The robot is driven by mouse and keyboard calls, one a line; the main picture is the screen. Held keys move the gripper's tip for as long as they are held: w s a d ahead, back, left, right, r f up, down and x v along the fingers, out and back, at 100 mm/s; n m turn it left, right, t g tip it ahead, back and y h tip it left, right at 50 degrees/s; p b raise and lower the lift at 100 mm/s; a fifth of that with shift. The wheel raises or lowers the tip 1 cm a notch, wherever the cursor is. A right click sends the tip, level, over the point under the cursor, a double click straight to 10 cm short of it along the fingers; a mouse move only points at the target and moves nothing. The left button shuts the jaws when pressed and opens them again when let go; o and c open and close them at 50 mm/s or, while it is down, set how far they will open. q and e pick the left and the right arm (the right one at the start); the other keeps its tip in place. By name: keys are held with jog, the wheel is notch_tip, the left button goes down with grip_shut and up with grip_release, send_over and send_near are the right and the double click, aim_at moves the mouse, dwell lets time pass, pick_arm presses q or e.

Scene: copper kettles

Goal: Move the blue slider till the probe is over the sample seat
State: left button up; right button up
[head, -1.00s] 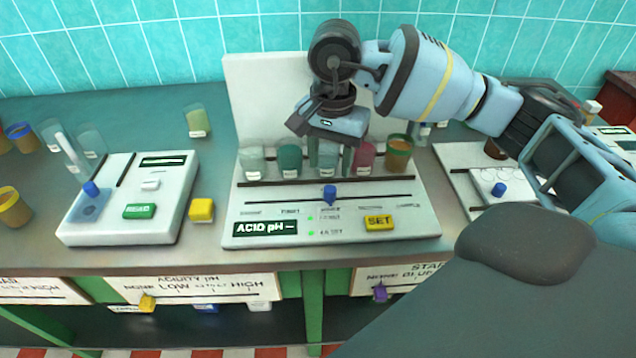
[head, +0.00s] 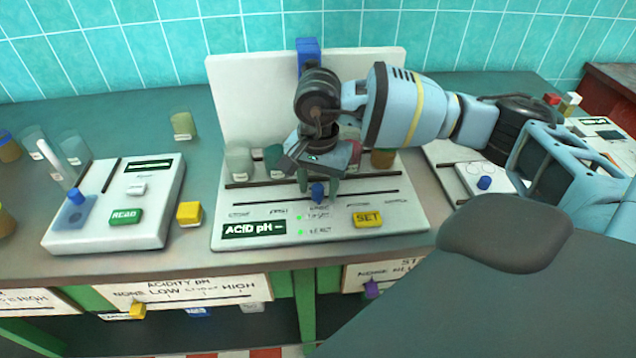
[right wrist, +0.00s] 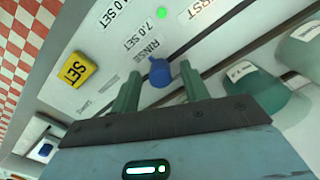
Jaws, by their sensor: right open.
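The blue slider (head: 318,193) stands in a slot on the front of the white ACID pH station (head: 395,222), near the slot's middle. In the right wrist view the blue slider (right wrist: 160,73) stands by the RINSE label. My right gripper (head: 318,184) is open, its fingers pointing down, one on each side of the slider; contact cannot be told. In the wrist view the open gripper (right wrist: 160,80) shows the slider between its fingertips. A blue block (head: 308,53) sits at the top of the white back panel. My arm hides whatever hangs below it, and I cannot make out the probe tip.
Several cups, including an amber one (head: 383,158), stand behind the slot near my gripper. A yellow SET button (head: 367,218) lies right of the slider. A READ device (head: 115,205) and a yellow cube (head: 190,213) stand to the left.

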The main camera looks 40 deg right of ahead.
aim_at(395, 191)
jog(key=shift+c, duration=0.5)
grip_shut()
jog(key=s+d, duration=0.2)
jog(key=d, duration=0.2)
jog(key=s+d, duration=0.3)
jog(key=d, duration=0.1)
jog(key=s+d+b, duration=0.1)
jog(key=s+d, duration=0.2)
jog(key=d, duration=0.1)
jog(key=shift+d, duration=0.4)
jog(key=shift+s+d, duration=0.15)
jog(key=shift+d, duration=0.25)
jog(key=shift+o, duration=0.5)
grip_release()
jog(key=shift+s+d, duration=0.1)
jog(key=shift+d, duration=0.05)
